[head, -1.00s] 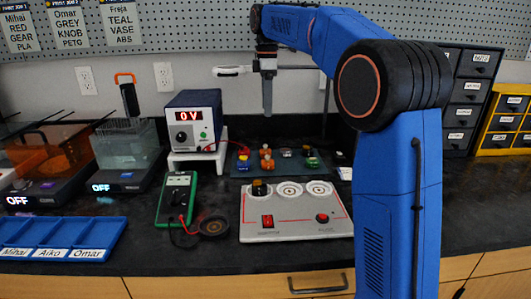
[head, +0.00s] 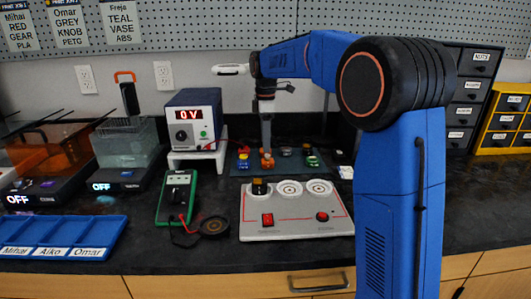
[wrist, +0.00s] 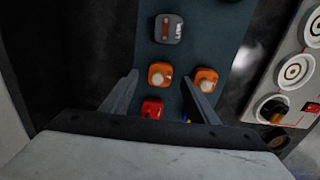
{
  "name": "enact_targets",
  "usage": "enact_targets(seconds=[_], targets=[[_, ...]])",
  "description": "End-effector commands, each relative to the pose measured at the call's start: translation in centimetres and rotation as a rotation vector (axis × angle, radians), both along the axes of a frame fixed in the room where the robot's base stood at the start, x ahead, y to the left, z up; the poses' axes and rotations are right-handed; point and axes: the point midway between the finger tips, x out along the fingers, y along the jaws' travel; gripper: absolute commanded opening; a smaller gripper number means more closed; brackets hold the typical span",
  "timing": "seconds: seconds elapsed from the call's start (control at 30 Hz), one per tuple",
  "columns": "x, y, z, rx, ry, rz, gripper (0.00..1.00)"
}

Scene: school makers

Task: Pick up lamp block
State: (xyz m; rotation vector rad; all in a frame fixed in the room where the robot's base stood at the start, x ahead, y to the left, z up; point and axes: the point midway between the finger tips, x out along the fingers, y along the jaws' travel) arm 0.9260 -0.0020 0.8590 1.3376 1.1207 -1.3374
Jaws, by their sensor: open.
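Two orange blocks with pale, bulb-like tops sit on a dark blue mat (wrist: 228,30); they look like lamp blocks. The left orange block (wrist: 160,75) appears between my open fingertips in the wrist view; the right orange block (wrist: 206,79) is just beyond the right finger. My gripper (wrist: 160,80) is open and empty, pointing down over the mat. In the head view my gripper (head: 266,148) hangs right above an orange block (head: 267,162). I cannot tell its exact height above the block.
A red block (wrist: 152,107) and a grey block (wrist: 168,29) are close by on the mat. A white panel with round sockets (head: 296,228) lies in front. The power supply (head: 193,120) and green multimeter (head: 176,197) stand to the left.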

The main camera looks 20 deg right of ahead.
Motion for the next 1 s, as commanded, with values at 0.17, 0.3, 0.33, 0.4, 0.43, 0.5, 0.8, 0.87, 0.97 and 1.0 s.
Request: enact_targets(seconds=[0.17,0.3,0.33,0.4,0.43,0.5,0.8,0.87,0.97,1.0], targets=[[0.0,0.0,-2.0,0.0,0.001,0.0,0.54],[0.0,0.0,-2.4,0.0,0.0,0.0,0.54],[0.0,0.0,-2.4,0.0,0.0,0.0,0.54],[0.0,0.0,-2.4,0.0,0.0,0.0,0.54],[0.0,0.0,-2.4,0.0,0.0,0.0,0.54],[0.0,0.0,-2.4,0.0,0.0,0.0,0.47],[0.0,0.0,-2.4,0.0,0.0,0.0,0.1],[0.0,0.0,-2.4,0.0,0.0,0.0,0.1],[0.0,0.0,-2.4,0.0,0.0,0.0,0.1],[0.0,0.0,-2.3,0.0,0.0,0.0,0.1]])
